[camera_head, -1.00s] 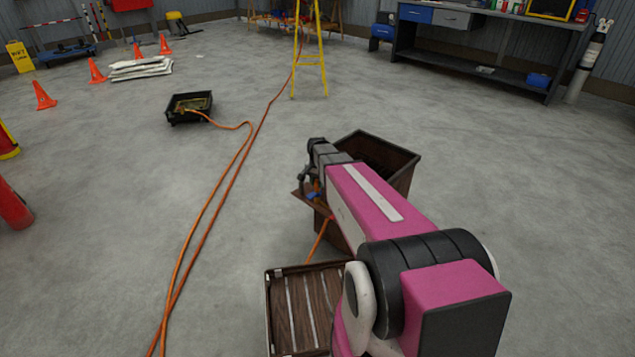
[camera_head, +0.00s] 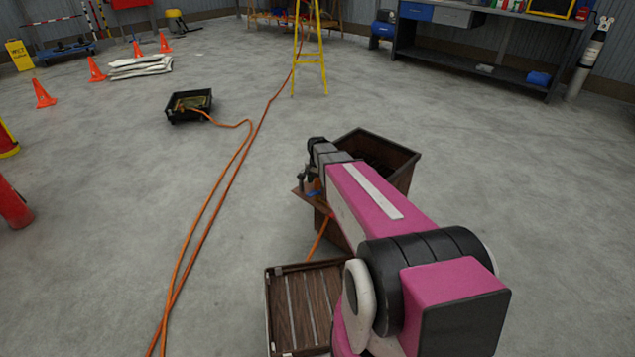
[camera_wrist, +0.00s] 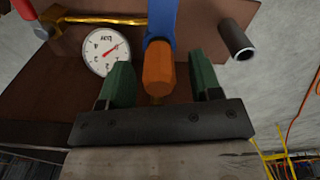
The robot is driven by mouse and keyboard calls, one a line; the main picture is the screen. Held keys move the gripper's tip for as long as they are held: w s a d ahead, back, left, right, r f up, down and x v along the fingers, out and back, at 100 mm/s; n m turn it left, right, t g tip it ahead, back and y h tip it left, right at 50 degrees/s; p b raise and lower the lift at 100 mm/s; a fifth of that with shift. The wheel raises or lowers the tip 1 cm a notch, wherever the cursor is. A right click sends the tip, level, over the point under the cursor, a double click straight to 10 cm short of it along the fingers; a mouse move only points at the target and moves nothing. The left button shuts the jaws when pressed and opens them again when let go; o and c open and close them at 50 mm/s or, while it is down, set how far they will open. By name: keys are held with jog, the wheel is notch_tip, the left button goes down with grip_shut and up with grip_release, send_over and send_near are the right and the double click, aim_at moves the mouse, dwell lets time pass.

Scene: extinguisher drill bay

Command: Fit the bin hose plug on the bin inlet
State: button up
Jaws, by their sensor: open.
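The brown bin (camera_head: 405,180) stands on the floor, partly hidden by my arm. My gripper (camera_head: 309,184) is at its left side, above a small brown ledge (camera_head: 298,192). In the wrist view my gripper (camera_wrist: 162,66) is open, with one green finger on each side of an orange piece (camera_wrist: 158,70). Gaps show between that piece and both fingers. A blue part (camera_wrist: 161,20) joins the orange piece; which of these is the plug, I cannot tell. A grey open-ended pipe stub (camera_wrist: 237,40) sticks out at right, possibly the inlet.
An orange hose (camera_head: 318,240) runs from the bin to a slatted brown crate (camera_head: 300,300). A black tray (camera_head: 190,118) lies farther off. Floor to the right is clear.

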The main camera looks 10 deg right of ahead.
notch_tip(320, 180, up, 10)
jog(key=shift+r, duration=0.1)
jog(key=shift+s+r, duration=0.15)
jog(key=shift+s, duration=0.05)
jog(key=s+f+n, duration=0.2)
jog(key=s+n, duration=0.5)
jog(key=s, duration=1.4)
jog(key=shift+f+n, duration=0.2)
jog(key=shift+n, duration=0.2)
